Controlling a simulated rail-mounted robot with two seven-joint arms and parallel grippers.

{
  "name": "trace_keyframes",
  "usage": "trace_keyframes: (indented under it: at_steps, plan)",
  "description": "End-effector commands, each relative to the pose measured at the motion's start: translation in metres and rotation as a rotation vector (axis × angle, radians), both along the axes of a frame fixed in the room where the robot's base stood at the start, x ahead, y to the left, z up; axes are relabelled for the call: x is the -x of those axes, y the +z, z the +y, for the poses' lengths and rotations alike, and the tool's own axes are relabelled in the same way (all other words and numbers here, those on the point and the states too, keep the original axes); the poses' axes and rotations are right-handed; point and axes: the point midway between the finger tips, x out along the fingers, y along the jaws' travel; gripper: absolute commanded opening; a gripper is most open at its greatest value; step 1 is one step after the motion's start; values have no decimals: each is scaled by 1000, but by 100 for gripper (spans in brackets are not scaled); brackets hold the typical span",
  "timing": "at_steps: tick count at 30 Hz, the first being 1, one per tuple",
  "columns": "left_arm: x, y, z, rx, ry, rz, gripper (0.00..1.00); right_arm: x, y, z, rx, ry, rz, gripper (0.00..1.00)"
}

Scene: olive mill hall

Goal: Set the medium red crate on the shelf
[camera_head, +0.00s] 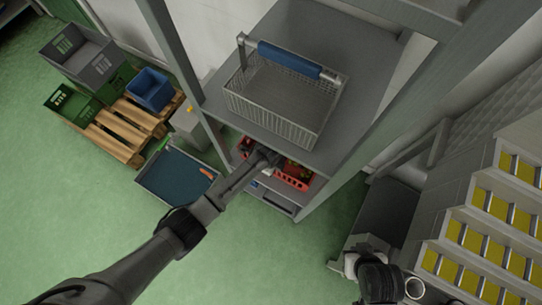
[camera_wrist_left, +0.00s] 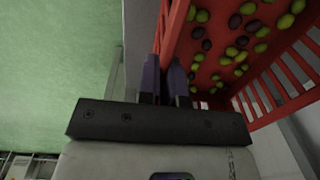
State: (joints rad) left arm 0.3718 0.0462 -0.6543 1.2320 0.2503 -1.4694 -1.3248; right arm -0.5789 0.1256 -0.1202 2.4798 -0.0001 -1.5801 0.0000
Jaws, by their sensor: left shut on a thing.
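The red crate (camera_head: 293,179) is in the level below the wire basket in the grey shelf unit (camera_head: 312,203). It holds green and dark olives, seen in the left wrist view, where its red wall (camera_wrist_left: 178,25) rises from my fingers. My left gripper (camera_head: 270,158) is shut on the crate's near wall, and its fingers (camera_wrist_left: 165,78) also show in the wrist view. Whether the crate rests on the board or hangs just above it, I cannot tell. The upper board and my arm hide part of it. Part of my right arm shows at bottom right; its fingers are not discernible.
A wire basket (camera_head: 283,100) with a blue handle stands on the board above. Shelf posts flank my left arm. A blue-lined tray (camera_head: 178,178), a pallet (camera_head: 120,128) with crates and a blue bin (camera_head: 150,90) lie left. Yellow-treaded steps (camera_head: 490,225) stand right. Green floor is clear at left.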

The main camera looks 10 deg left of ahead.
Motion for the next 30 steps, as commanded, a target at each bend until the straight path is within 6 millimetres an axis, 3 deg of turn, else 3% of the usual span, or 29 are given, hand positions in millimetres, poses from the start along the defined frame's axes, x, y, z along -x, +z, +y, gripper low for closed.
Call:
trace_keyframes:
  at_steps: [4, 5, 12, 21, 30]
  plan:
    - [-1, -2, -1, 1, 0, -4, 0, 0, -1, 0, 0, 0, 0, 0]
    - [0, -3, 0, 0, 0, 0, 9, 0, -1, 0, 0, 0, 0, 0]
    - [0, -3, 0, 0, 0, 0, 32, 0, -1, 1, -4, -2, 1, 0]
    - [0, 2, 0, 0, 0, 0, 32, 0, 1, 3, -9, -5, 1, 0]
    - [1, 45, 1, 0, 0, -1, 32, 0, 19, 3, -9, -6, 1, 0]
